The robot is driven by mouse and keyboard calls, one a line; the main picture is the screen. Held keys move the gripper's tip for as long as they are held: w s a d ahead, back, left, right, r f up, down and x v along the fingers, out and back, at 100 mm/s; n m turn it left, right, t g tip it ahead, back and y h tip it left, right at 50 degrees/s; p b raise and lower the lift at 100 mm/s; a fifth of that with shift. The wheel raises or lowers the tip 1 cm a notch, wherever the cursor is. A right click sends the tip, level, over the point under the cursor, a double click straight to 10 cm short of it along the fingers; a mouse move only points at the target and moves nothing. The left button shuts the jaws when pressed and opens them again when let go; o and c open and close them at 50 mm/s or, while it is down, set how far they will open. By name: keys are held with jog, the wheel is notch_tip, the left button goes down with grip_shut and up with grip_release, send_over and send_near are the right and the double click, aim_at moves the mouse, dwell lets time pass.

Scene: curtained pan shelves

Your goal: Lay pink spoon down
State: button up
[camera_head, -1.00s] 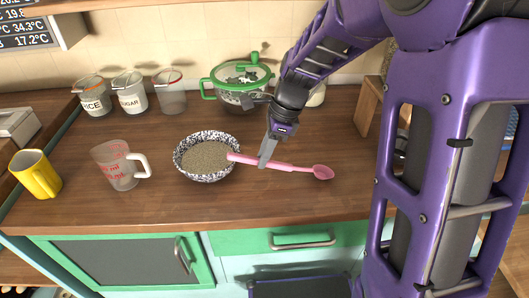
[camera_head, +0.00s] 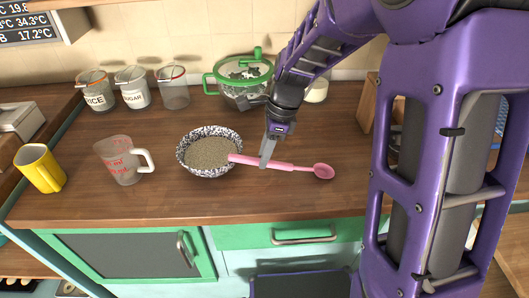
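The pink spoon (camera_head: 280,164) shows right of the speckled bowl on the wooden counter. Its thick handle end is at the bowl's right rim and its scoop points right. My gripper (camera_head: 266,158) points down at the spoon's handle, with its fingers against it. The fingers appear closed around the handle; the far finger is hidden. I cannot tell whether the spoon touches the counter or is held just above it.
The speckled bowl (camera_head: 183,164) holds a grainy brown filling. A measuring cup (camera_head: 122,162) and a yellow mug (camera_head: 40,168) stand to the left. Several jars and a green-lidded pot (camera_head: 240,80) stand behind. The counter (camera_head: 300,197) is clear in front and to the right.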

jog(key=o, duration=0.5)
jog(key=shift+r, duration=0.1)
jog(key=p+v, duration=0.2)
jog(key=v, duration=1.5)
jog(key=shift+r, duration=0.1)
